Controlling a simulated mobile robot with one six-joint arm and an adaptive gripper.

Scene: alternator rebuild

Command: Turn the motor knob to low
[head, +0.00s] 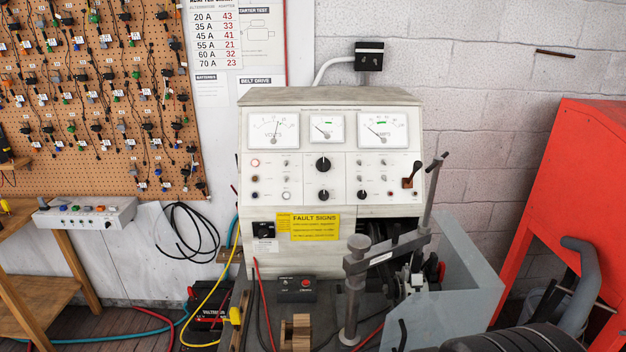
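A white test bench (285,235) stands against the wall in the head view. Its panel carries a large black knob (323,164) below the middle gauge. A dark lever with a reddish-brown part (408,182) is at the panel's right end. The labels are too small to read, so I cannot tell which is the motor knob or its setting. My gripper is not in view.
A grey clamp fixture (355,268) and slanted grey guard (455,265) stand in front of the bench's lower right. A red cabinet (570,180) is at the right. The panel front looks unobstructed.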

